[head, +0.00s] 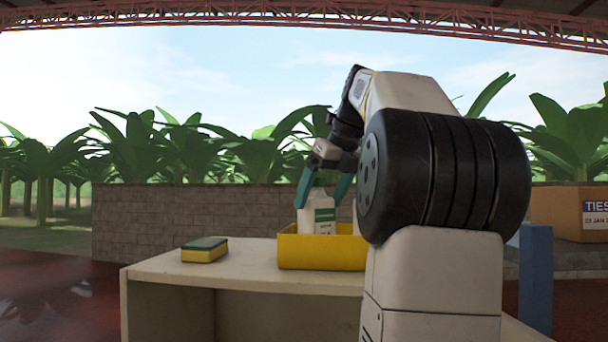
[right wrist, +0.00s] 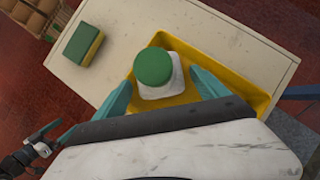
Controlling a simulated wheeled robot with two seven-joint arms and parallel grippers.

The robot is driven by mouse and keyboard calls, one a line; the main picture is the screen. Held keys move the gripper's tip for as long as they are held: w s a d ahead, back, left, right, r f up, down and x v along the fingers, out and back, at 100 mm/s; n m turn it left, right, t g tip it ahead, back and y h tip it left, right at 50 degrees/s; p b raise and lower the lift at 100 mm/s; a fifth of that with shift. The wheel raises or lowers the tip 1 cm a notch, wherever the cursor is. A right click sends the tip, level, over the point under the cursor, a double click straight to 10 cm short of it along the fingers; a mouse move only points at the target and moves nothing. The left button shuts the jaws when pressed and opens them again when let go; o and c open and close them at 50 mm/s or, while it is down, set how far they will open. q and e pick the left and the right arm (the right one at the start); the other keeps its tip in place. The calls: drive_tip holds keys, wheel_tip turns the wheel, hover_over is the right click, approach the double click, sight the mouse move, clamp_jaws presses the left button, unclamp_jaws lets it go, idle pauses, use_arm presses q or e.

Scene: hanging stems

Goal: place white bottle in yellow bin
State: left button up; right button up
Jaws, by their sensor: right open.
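The white bottle (head: 318,220) stands upright with its lower part hidden behind the front wall of the yellow bin (head: 322,252). It has a green and white label. In the right wrist view its green cap (right wrist: 153,67) and white shoulder (right wrist: 165,90) show inside the outline of the yellow bin (right wrist: 240,88). My right gripper (head: 320,205) is open, its teal fingers on either side of the bottle's upper part. In the right wrist view the fingers (right wrist: 163,80) stand apart from the cap.
A green and yellow sponge (head: 204,250) lies on the table (head: 160,273), left of the bin; it also shows in the right wrist view (right wrist: 83,44). A cardboard box (head: 562,210) stands at the right. A sliver of something white beside the bottle is mostly hidden by my arm.

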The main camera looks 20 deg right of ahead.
drive_tip(key=v, duration=0.8)
drive_tip(key=shift+s+r, duration=0.2)
drive_tip(key=shift+r, duration=0.15)
drive_tip(key=shift+d, duration=0.1)
